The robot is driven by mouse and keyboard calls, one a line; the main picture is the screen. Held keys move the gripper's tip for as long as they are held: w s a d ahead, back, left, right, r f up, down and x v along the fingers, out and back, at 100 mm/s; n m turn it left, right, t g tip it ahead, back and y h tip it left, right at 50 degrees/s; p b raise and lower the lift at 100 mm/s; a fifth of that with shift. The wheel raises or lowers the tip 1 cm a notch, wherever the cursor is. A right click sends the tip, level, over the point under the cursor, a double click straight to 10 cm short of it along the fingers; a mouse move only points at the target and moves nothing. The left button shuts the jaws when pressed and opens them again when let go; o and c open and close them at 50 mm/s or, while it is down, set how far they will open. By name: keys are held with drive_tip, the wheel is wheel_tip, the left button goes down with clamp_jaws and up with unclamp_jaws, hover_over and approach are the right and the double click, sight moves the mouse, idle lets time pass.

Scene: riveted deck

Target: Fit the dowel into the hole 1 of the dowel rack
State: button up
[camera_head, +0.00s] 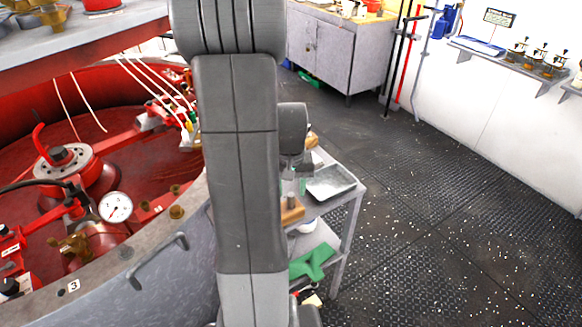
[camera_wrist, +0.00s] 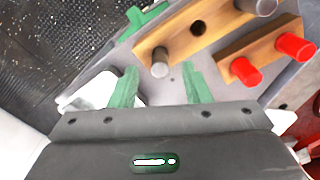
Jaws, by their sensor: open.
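In the wrist view a long wooden rack (camera_wrist: 178,42) lies on a grey surface, with a dark round empty hole (camera_wrist: 198,27) near its middle. A grey dowel (camera_wrist: 160,62) stands at its near left end, and another grey peg (camera_wrist: 262,7) shows at the far right end. A second wooden block (camera_wrist: 232,52) beside it carries two red pegs (camera_wrist: 245,70). My gripper (camera_wrist: 163,86) has its green fingers apart, with nothing between them. The near grey dowel lies just beyond the fingertips. Hole numbers are not readable. My arm hides much of this area in the head view.
A small cart holds a metal tray (camera_head: 331,181) and a wooden block (camera_head: 291,212), partly hidden. A green object (camera_head: 312,262) lies on its lower shelf. A red machine with a gauge (camera_head: 115,207) fills the left. The dark floor (camera_head: 440,200) at right is clear.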

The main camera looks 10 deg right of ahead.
wheel_tip(320, 180, up, 12)
drive_tip(key=shift+r, duration=0.2)
drive_tip(key=shift+f, duration=0.15)
wheel_tip(320, 180, down, 13)
idle(0.9)
drive_tip(key=shift+f, duration=0.15)
